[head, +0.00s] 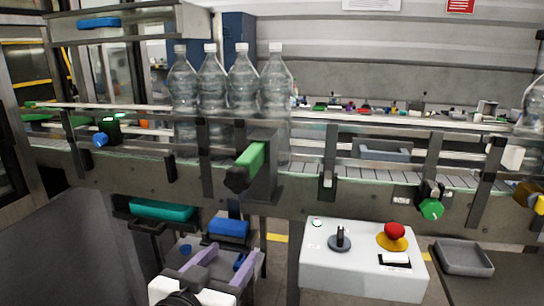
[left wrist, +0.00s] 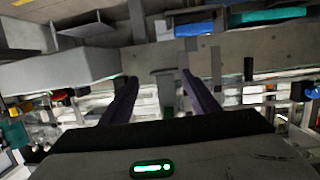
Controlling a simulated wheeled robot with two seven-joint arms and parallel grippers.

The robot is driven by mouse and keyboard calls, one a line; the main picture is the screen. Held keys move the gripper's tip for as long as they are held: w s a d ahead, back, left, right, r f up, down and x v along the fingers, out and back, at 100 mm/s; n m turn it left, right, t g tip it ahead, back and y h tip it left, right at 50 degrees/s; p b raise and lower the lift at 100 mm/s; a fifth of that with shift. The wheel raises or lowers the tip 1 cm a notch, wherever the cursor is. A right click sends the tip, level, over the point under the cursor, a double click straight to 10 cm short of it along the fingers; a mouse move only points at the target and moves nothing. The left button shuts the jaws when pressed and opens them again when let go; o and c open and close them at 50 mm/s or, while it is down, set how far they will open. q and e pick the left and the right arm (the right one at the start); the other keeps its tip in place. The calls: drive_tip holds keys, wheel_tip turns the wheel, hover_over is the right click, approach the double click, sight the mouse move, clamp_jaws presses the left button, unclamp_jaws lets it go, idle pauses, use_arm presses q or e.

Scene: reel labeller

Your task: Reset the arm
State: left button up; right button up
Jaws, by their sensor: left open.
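My left gripper (head: 229,258) is low in the head view, in front of and below the conveyor. Its two purple fingers point away from me and are spread apart. The fingers also frame a gap in the left wrist view (left wrist: 160,77), where nothing is held between them. The fingers appear clear of the conveyor side, though the exact distance cannot be told. My right gripper is in neither view.
A conveyor (head: 350,185) with rails crosses the view and carries several clear bottles (head: 241,82). A white control box (head: 360,265) with a red button (head: 394,230) stands right of my left gripper. A grey tray (head: 463,258) lies farther right. A teal bin (head: 162,210) is below the conveyor.

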use_arm(q)
drive_tip(key=s+a+f+g, duration=0.15)
drive_tip(key=s+f, duration=0.25)
drive_tip(key=f, duration=0.6)
drive_tip(key=s+a+f+g, duration=0.1)
drive_tip(key=s+f+g, duration=0.15)
drive_tip(key=f, duration=0.75)
drive_tip(key=s+a+f+g+y, duration=0.1)
drive_tip(key=s+a+f, duration=0.3)
drive_tip(key=s+f, duration=1.2)
drive_tip(key=shift+s+a+f+n+g, duration=0.15)
drive_tip(key=shift+s+f+n+g, duration=0.15)
drive_tip(key=shift+s+g, duration=0.5)
